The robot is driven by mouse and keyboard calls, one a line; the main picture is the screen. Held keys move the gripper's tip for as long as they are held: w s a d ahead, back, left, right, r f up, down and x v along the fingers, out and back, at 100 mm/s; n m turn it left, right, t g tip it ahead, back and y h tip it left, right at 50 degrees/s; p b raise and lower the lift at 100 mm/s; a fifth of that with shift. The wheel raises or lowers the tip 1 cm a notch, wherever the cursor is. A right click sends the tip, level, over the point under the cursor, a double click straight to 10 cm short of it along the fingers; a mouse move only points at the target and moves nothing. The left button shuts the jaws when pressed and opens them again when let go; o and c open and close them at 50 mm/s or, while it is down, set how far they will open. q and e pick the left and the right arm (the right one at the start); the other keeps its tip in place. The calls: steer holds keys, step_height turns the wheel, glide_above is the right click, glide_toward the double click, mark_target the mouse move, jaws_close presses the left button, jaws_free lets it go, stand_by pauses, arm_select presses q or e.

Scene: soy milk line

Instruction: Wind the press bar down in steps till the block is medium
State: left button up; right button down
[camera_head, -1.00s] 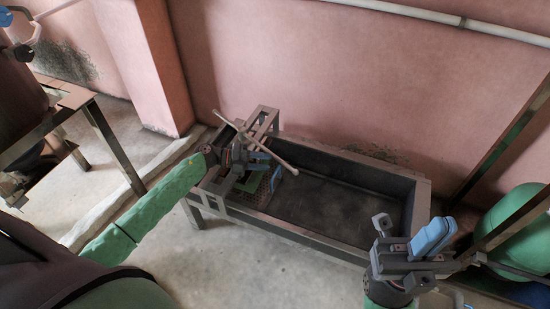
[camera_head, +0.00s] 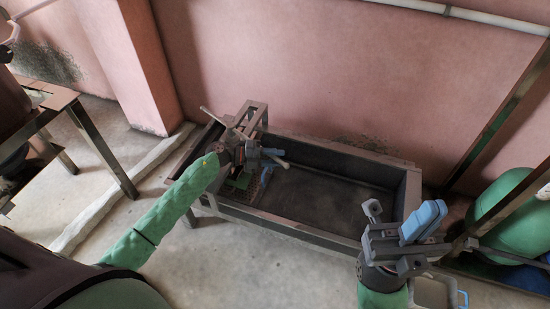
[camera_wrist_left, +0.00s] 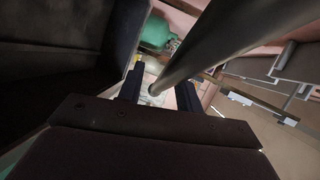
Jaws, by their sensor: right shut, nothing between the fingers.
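The press bar (camera_head: 215,117) is a pale rod slanting across the press frame (camera_head: 254,112) at the left end of the dark trough. My left gripper (camera_head: 272,160) is at the press, over the bar's middle, hiding part of it. In the left wrist view the bar (camera_wrist_left: 215,40) runs in from the top right, and its far end shows between my two separated dark fingers (camera_wrist_left: 158,92). I cannot tell whether they touch it. A green patch (camera_head: 242,181) shows under the gripper; the block itself I cannot make out. My right gripper (camera_head: 430,218) is shut and empty, right of the trough.
The dark trough (camera_head: 330,199) is empty to the right of the press. A pink wall stands close behind it.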

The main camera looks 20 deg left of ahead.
arm_select(q)
jaws_close()
steer(key=s+a+m+g+h, duration=0.1)
steer(key=s+a+m+g, duration=0.4)
steer(key=s+g, duration=0.1)
steer(key=shift+s+a+r+g+b, duration=0.2)
steer(key=shift+s+a+g+b, duration=0.15)
steer(key=shift+s, duration=0.35)
steer(key=shift+d, duration=0.1)
jaws_free()
steer(key=shift+r, duration=0.15)
steer(key=shift+f, duration=0.25)
